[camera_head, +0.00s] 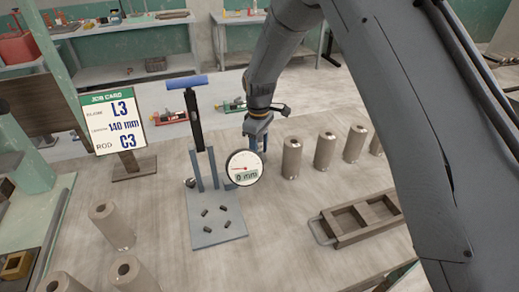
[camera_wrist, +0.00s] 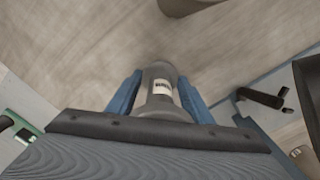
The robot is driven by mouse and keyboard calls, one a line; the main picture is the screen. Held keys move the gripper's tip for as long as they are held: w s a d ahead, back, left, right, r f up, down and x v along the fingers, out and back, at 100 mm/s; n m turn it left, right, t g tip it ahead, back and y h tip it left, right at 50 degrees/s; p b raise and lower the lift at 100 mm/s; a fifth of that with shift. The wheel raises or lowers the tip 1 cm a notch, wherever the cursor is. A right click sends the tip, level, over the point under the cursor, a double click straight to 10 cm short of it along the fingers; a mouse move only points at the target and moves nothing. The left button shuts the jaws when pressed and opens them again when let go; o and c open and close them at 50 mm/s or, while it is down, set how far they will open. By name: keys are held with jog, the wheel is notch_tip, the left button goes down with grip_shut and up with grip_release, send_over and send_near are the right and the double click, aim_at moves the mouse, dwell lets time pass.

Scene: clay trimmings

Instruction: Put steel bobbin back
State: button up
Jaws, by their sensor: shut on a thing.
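My gripper (camera_head: 258,132) is low over the bench, behind the round dial in the head view. In the wrist view its two blue fingers (camera_wrist: 158,96) are shut on a grey cylinder with a pale label, the steel bobbin (camera_wrist: 160,73), one finger on each side. In the head view the dial hides most of the held bobbin and the fingertips. I cannot tell whether the bobbin touches the bench.
A blue-handled stand (camera_head: 215,232) with a 0 mm dial (camera_head: 244,168) is close to my gripper. Several tan cylinders (camera_head: 325,151) stand in a row at right, others at left (camera_head: 112,225). A wooden tray (camera_head: 375,238) lies front right. A job card (camera_head: 118,122) reads L3, 140 mm, C3.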

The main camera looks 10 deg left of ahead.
jog(key=shift+f, duration=0.15)
jog(key=o, duration=1.5)
jog(key=shift+f, duration=0.15)
jog(key=shift+c, duration=0.2)
notch_tip(320, 180, up, 12)
jog(key=b, duration=0.4)
jog(key=shift+r, duration=0.2)
